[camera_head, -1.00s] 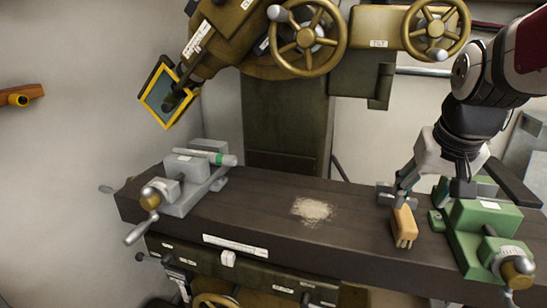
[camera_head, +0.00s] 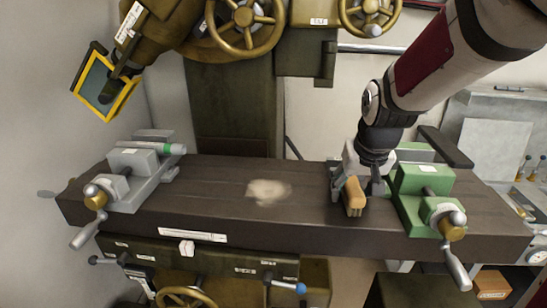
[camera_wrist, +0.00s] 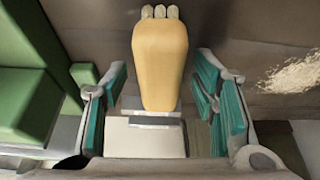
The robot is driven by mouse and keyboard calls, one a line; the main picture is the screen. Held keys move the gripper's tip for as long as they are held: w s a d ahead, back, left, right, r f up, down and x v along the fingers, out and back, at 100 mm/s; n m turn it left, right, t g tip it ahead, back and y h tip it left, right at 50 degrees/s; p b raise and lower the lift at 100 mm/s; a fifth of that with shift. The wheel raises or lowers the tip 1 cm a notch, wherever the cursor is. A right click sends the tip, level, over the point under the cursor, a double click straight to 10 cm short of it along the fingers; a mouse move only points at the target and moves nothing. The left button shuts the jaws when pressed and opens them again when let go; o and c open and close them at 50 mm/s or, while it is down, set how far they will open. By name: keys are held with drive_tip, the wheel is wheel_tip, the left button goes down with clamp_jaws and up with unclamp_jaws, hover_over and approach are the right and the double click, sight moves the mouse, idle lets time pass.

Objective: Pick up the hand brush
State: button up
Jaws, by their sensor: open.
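The hand brush (camera_head: 355,195) has a tan wooden body and lies on the dark worktable (camera_head: 225,212), close to the green vise. In the wrist view the brush (camera_wrist: 160,60) runs up the middle of the picture, with pale bristle tufts at its far end. My gripper (camera_head: 356,184) is at the brush, low over the table. In the wrist view the open gripper (camera_wrist: 160,100) has one teal-padded finger on each side of the brush's near end. Gaps show between the pads and the brush.
The green vise (camera_head: 425,195) stands just right of my gripper. A grey vise (camera_head: 135,180) is at the table's left end. A pile of pale shavings (camera_head: 268,191) lies mid-table. Machine handwheels (camera_head: 245,27) hang above the back.

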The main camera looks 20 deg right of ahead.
drive_tip(key=shift+f, duration=0.25)
idle(0.5)
clamp_jaws()
